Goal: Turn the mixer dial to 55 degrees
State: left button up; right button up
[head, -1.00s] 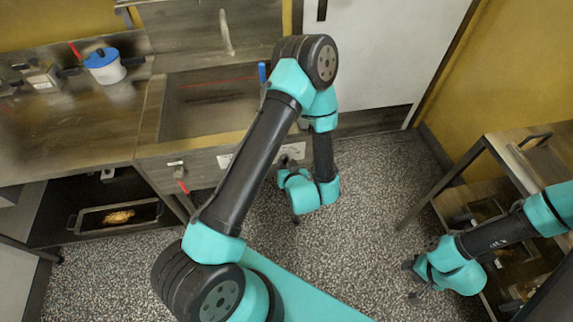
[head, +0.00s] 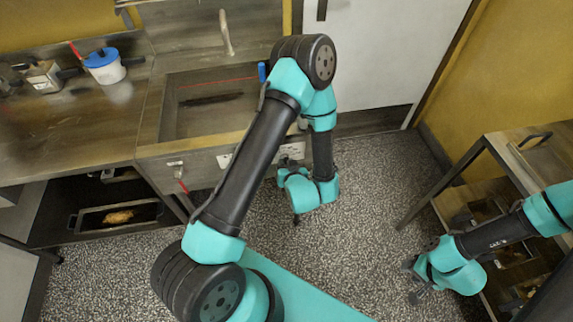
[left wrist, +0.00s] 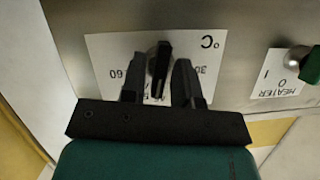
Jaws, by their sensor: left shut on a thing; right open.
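The mixer dial (left wrist: 158,62) is a black knob on a white label (left wrist: 105,52) marked °C, with 60 on the left and 30 on the right, printed upside down in the left wrist view. My left gripper (left wrist: 158,75) has one finger on each side of the dial and is shut on it. The gripper partly covers the lower label, so the exact dial angle is hard to read. In the head view my left gripper (head: 286,162) is at the panel under the sink, with the dial hidden. My right gripper (head: 411,281) is open and empty above the floor.
A heater switch (left wrist: 308,62) with a green end and its own label (left wrist: 275,75) sits right of the dial in the left wrist view.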

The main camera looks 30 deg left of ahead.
pick_arm(q)
jog(key=shift+w, duration=0.1)
jog(key=m+y, duration=0.1)
jog(key=m, duration=0.1)
jog(key=shift+m+g+y, duration=0.3)
jog(key=shift+m+g, duration=0.1)
jog(key=shift+w+f+m+g+y, duration=0.1)
jog(key=shift+m+g+y, duration=0.2)
jog(key=shift+m+y, duration=0.65)
jog(key=shift+m, duration=0.35)
jog(key=o, duration=0.6)
jog(key=shift+d, duration=0.15)
jog(key=v, duration=1.7)
jog(key=shift+r, duration=0.35)
